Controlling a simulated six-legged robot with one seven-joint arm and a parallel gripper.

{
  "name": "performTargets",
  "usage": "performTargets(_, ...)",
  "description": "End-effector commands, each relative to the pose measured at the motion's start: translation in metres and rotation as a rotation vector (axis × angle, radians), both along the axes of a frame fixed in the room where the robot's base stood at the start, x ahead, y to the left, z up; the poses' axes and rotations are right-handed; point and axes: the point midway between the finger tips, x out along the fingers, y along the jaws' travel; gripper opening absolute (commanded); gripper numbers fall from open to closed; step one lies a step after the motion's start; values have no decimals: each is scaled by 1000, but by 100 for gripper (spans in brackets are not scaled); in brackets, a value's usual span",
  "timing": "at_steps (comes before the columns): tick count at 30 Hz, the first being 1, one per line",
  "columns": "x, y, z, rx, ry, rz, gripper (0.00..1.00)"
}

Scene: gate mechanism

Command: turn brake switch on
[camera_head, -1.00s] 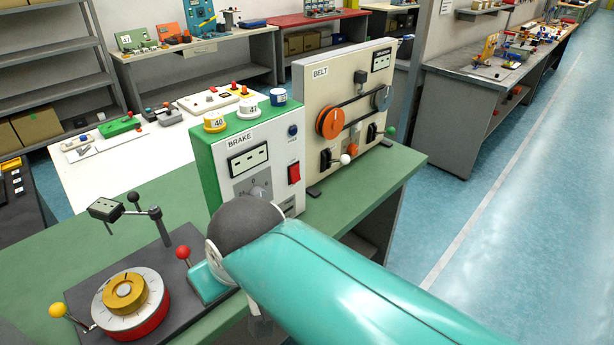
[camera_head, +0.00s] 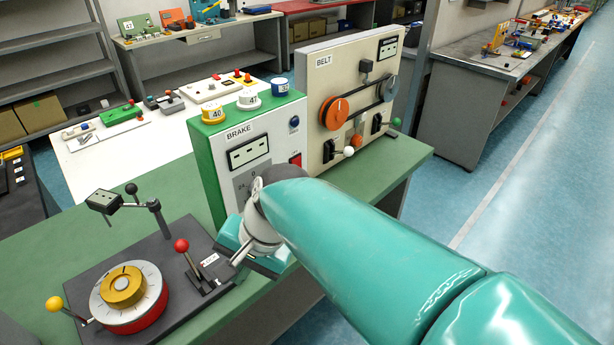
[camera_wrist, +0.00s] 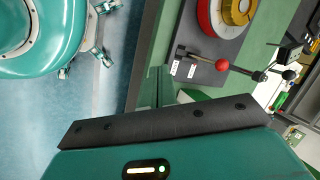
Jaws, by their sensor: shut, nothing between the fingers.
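The green and white BRAKE box (camera_head: 205,150) stands on the green bench in the head view. Its red switch (camera_head: 295,160) shows low on the right of the white front, just above my arm. My arm hides the lower part of that front, including most of the dial. My gripper (camera_head: 236,248) is in front of the box, below and left of the switch, and apart from it. It is shut and empty. In the wrist view the dark edge of my gripper (camera_wrist: 165,125) crosses the lower part. The box and switch are not recognisable there.
A base plate with a red and gold dial (camera_head: 125,290) and a red-knobbed lever (camera_head: 182,246) lies left of my gripper. The red knob (camera_wrist: 222,65) also shows in the wrist view. The BELT panel (camera_head: 330,70) stands right of the box. Open floor (camera_head: 510,230) lies right.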

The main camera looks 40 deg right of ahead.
Motion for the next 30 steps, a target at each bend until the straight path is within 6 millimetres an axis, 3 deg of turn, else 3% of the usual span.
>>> performTargets(3,16,-23,-15,396,204,-538,0)
performTargets(8,43,-75,-19,965,458,-1208,0)
performTargets(12,56,-152,-20,1531,666,-1692,0)
performTargets(17,43,-246,-27,2164,835,-1981,0)
performTargets(18,37,-264,-29,-2259,-853,1977,0)
performTargets(21,25,-294,-32,-2202,-796,1772,0)
performTargets(23,21,-302,-33,-2186,-781,1710,0)
performTargets(30,20,-305,-33,-2180,-777,1686,0)
